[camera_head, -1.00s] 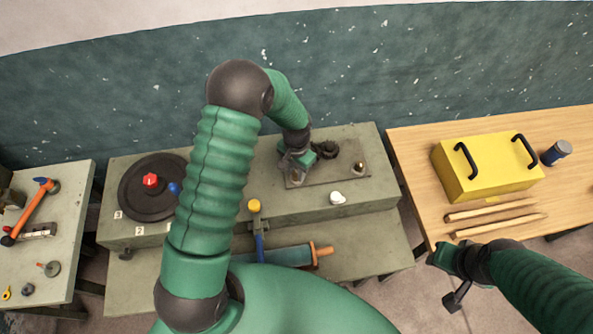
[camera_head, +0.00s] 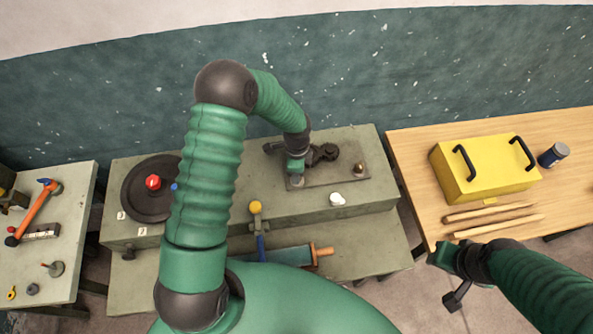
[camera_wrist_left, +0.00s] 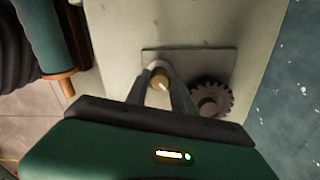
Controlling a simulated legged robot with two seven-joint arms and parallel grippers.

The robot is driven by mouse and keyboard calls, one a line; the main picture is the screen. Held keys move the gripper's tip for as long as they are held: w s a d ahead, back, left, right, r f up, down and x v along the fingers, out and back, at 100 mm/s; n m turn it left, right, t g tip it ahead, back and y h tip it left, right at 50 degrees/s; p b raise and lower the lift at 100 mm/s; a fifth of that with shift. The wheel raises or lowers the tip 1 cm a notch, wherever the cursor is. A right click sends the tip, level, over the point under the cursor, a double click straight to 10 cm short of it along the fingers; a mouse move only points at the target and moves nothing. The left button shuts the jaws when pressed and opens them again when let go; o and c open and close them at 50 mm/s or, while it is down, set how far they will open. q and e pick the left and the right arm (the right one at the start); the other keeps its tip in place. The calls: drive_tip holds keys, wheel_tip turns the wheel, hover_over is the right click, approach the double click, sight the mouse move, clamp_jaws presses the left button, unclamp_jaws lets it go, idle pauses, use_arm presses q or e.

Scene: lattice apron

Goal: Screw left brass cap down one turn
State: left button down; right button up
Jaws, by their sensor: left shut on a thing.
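The left brass cap (camera_wrist_left: 160,80) shows in the left wrist view between the fingertips of my left gripper (camera_wrist_left: 160,72), on a flat plate (camera_wrist_left: 195,60). In the head view my left gripper (camera_head: 296,181) points down at the left end of this plate (camera_head: 325,176) and hides most of the cap. The gripper is shut on the cap. A second brass cap (camera_head: 359,168) stands at the plate's right end. My right gripper (camera_head: 448,272) hangs in front of the wooden table, away from the caps; its fingers are too unclear to read.
A dark gear (camera_head: 325,152) sits close behind my left gripper. A white knob (camera_head: 337,198) and a yellow knob (camera_head: 255,206) are at the bench front. A dark disc (camera_head: 140,190) lies left. A yellow box (camera_head: 485,168) stands on the wooden table (camera_head: 410,150).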

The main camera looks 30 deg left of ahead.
use_arm(q)
drive_tip(key=m, duration=0.1)
drive_tip(key=m+p, duration=0.1)
drive_tip(key=m, duration=0.2)
drive_tip(key=shift+w+r+m, duration=0.2)
drive_tip(key=shift+w+m, duration=0.05)
drive_tip(key=shift+m, duration=0.05)
drive_tip(key=m+p, duration=0.1)
drive_tip(key=m, duration=0.2)
drive_tip(key=shift+m+p, duration=0.3)
drive_tip(key=m+p, duration=0.1)
drive_tip(key=m, duration=0.2)
drive_tip(key=shift+m, duration=0.3)
drive_tip(key=m+p, duration=0.1)
drive_tip(key=m, duration=0.2)
drive_tip(key=shift+m, duration=0.3)
drive_tip(key=m+p, duration=0.1)
drive_tip(key=m, duration=0.4)
drive_tip(key=shift+f+p, duration=0.1)
drive_tip(key=shift+p, duration=0.2)
drive_tip(key=m+p, duration=0.1)
drive_tip(key=m, duration=0.4)
drive_tip(key=shift+s+m, duration=0.1)
drive_tip(key=shift+m, duration=0.3)
drive_tip(key=shift+f, duration=0.1)
drive_tip(key=c, duration=1.1)
unclamp_jaws()
